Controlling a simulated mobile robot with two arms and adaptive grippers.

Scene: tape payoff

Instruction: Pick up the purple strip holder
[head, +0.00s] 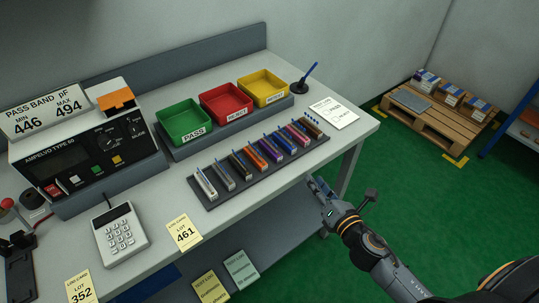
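The purple strip holder (271,150) stands in a row of coloured strip holders in a dark rack (216,203) on the bench. It sits about mid-row, between an orange holder (256,159) and a blue-violet one (286,143). My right gripper (319,186) is beyond the bench's front edge, to the right of and below the rack, apart from every holder. Its fingers point up and left; their gap does not show clearly, and I see nothing held. My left gripper is not in view.
Green (184,123), red (226,103) and yellow (263,88) bins stand behind the rack. A tester (90,150) and keypad (120,235) are on the left. A pen in a stand (302,86) and a paper card (334,113) lie right. A pallet (440,110) stands on the floor.

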